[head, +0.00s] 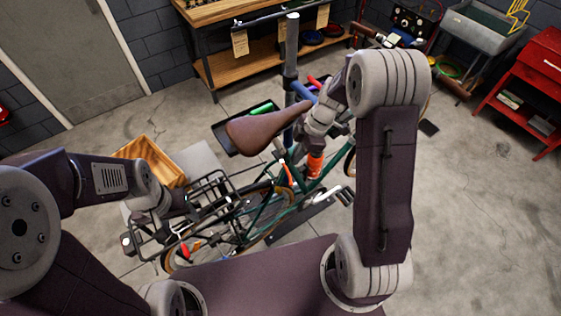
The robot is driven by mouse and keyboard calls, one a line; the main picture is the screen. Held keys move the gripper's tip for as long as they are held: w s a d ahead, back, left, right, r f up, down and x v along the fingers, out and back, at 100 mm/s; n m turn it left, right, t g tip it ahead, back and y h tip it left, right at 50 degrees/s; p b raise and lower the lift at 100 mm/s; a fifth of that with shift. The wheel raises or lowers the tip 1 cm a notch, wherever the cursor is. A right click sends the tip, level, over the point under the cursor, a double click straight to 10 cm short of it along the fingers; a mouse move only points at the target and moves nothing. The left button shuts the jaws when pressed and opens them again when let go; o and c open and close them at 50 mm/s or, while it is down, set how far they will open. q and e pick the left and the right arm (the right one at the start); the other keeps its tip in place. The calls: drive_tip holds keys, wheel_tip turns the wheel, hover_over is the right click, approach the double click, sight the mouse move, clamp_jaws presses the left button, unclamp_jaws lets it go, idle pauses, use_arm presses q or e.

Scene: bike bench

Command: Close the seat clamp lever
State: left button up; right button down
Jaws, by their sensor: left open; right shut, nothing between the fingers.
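The bike has a brown saddle (265,128) and a green frame (318,183), and stands in the middle of the floor. A thin orange-red piece (287,172) shows below the saddle near the seat tube; it may be the seat clamp lever, but it is too small to tell its position. My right gripper (304,148) is just right of the saddle, above and near that piece; its fingers are partly hidden by its wrist. It looks shut and empty. My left gripper (187,207) is open over the black rear rack (210,195), apart from the saddle.
A grey repair stand post (291,60) rises behind the saddle. An orange bottle-like part (315,165) is close right of the seat tube. A wooden crate (150,155) is at left, a workbench (225,15) behind, a red cabinet (525,90) at right.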

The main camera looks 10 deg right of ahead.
use_arm(q)
drive_tip(key=r+p, duration=0.2)
drive_tip(key=shift+s+r, duration=0.3)
drive_tip(key=shift+s, duration=0.1)
use_arm(e)
drive_tip(key=x, duration=0.9)
drive_tip(key=shift+s+f, duration=0.35)
drive_tip(key=shift+f, duration=0.05)
use_arm(q)
drive_tip(key=shift+s, duration=0.1)
use_arm(e)
drive_tip(key=shift+s+a, duration=0.1)
